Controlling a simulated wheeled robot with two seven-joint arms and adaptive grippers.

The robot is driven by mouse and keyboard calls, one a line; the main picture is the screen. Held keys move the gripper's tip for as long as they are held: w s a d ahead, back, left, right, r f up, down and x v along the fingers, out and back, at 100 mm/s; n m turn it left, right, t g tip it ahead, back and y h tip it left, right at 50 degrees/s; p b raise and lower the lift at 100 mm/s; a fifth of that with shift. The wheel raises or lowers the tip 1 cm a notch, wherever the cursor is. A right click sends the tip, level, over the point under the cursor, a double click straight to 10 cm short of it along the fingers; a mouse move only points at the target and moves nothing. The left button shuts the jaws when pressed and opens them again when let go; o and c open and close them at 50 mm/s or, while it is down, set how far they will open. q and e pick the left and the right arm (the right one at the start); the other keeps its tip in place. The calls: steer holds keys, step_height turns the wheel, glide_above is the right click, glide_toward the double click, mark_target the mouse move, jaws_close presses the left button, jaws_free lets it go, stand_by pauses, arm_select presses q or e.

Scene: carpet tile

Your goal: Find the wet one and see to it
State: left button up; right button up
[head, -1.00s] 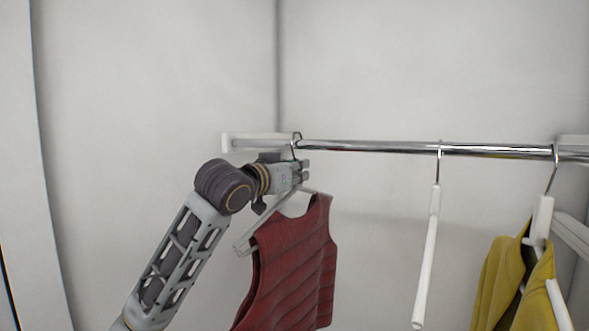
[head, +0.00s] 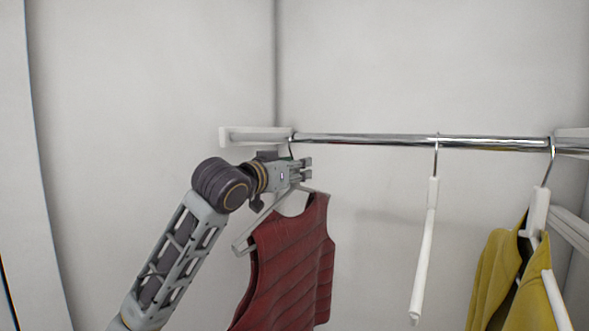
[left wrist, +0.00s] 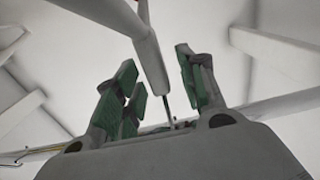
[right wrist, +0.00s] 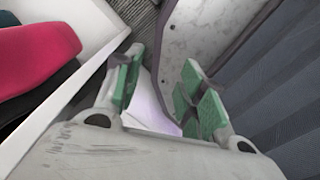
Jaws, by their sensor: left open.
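A dark red quilted vest (head: 290,262) hangs on a white hanger (head: 252,232) at the left end of the rod. My left gripper (head: 306,172) is at the neck of this hanger, just under the rod. In the left wrist view the open fingers (left wrist: 160,95) stand on either side of the hanger's neck and hook (left wrist: 151,50). A yellow garment (head: 497,275) hangs on another white hanger at the right. Wetness does not show on either garment. My right gripper (right wrist: 165,95) shows only in its wrist view, with its fingers apart and nothing between them.
The metal rod (head: 375,140) runs across to the right from a white bracket (head: 240,136). An empty white hanger (head: 424,250) hangs between the garments. A red-pink item (right wrist: 40,60) lies beside a white edge in the right wrist view. The wall left of my arm is bare.

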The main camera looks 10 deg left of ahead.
arm_select(q)
steer(key=shift+v, duration=6)
steer(key=shift+f, duration=0.1)
